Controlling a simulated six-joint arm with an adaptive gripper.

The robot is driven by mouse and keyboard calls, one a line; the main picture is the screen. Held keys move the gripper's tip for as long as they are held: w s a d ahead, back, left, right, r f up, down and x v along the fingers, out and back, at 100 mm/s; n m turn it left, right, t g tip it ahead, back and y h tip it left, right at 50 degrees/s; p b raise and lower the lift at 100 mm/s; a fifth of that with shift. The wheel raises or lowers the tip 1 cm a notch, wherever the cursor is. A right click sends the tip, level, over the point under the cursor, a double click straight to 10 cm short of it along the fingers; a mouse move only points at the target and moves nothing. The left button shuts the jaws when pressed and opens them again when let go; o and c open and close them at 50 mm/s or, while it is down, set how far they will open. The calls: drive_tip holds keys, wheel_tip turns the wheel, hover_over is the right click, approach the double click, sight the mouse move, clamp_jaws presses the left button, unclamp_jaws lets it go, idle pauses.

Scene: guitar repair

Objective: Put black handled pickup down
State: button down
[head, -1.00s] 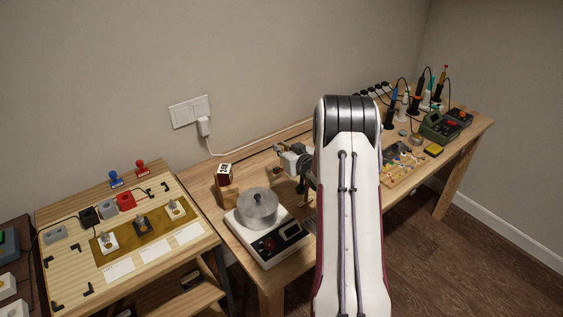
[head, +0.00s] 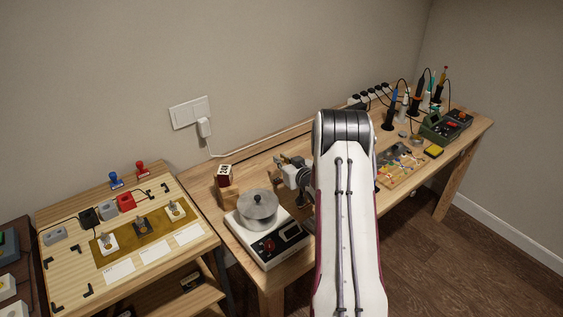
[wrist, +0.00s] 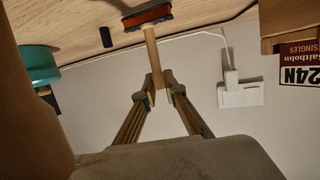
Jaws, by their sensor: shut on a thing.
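My gripper (wrist: 157,94) is at the centre of the wrist view, its two fingers closed around the end of a tan rod. The rod (wrist: 150,50) runs to a dark block with a reddish-brown face (wrist: 148,15), close to the wooden bench top (wrist: 80,28); I cannot tell whether they touch. This held tool is the only candidate I see for the pickup, and its handle looks tan, not black. In the head view my gripper (head: 282,164) is over the bench behind the scale, small, with its load hard to make out.
A scale (head: 268,244) with a metal pot (head: 258,208) stands in front of my gripper. In the wrist view, a teal round thing (wrist: 40,65) and a short black cylinder (wrist: 106,37) are near the held tool.

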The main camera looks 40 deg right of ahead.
drive_tip(key=shift+f, duration=0.3)
drive_tip(key=shift+f, duration=0.15)
drive_tip(key=c, duration=2.1)
unclamp_jaws()
drive_tip(key=v, duration=1.2)
